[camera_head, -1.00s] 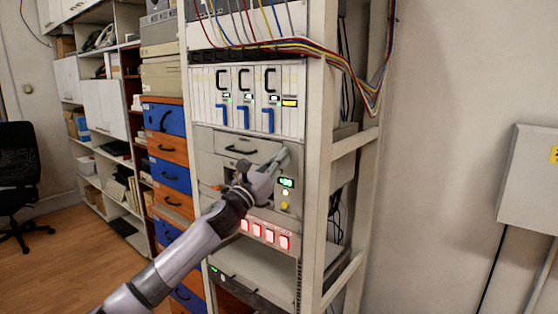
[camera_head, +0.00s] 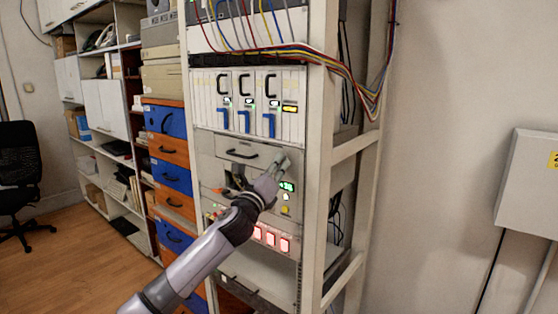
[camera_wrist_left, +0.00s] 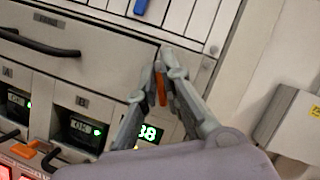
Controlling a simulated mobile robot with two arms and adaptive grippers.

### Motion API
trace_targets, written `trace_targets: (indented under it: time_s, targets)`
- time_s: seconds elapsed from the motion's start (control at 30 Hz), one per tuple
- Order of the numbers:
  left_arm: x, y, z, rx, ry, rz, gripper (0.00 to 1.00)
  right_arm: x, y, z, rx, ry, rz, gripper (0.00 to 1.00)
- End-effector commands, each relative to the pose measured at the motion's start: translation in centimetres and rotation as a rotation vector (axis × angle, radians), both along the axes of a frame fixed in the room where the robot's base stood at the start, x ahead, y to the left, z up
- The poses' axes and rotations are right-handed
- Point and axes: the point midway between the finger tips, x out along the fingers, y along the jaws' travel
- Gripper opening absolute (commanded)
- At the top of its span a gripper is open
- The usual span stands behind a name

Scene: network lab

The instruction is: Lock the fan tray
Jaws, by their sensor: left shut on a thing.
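The fan tray (camera_head: 232,143) appears to be the grey panel with a black handle (camera_head: 241,154), below the white card modules in the rack. It also fills the upper left of the left wrist view (camera_wrist_left: 100,55). My left gripper (camera_head: 284,162) is at the panel's right end. In the left wrist view, the gripper (camera_wrist_left: 158,72) is closed around a small orange-red lever (camera_wrist_left: 161,88), which stands close to upright there. The fingers hide part of the lever. In the head view the lever is hidden. My right gripper is not in view.
Below the panel are small bays with displays, a green display (camera_head: 287,186) and lit red switches (camera_head: 270,237). White modules with blue levers (camera_head: 245,122) sit above. The rack's right post (camera_head: 318,150) stands close to my gripper. A grey wall box (camera_head: 525,185) is farther right.

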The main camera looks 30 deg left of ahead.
Motion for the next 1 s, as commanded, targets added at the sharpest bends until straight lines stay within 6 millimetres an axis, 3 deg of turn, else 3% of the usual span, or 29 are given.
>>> trace_targets:
  time_s: [0.7, 1.0]
  targets:
    - [0.0, 0.4, -0.2, -0.676, 0.059, 0.005, 0.00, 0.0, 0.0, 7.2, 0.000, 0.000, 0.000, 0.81]
    - [0.0, 0.4, -0.6, -0.889, 0.076, 0.006, 0.00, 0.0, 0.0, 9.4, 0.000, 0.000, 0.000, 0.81]
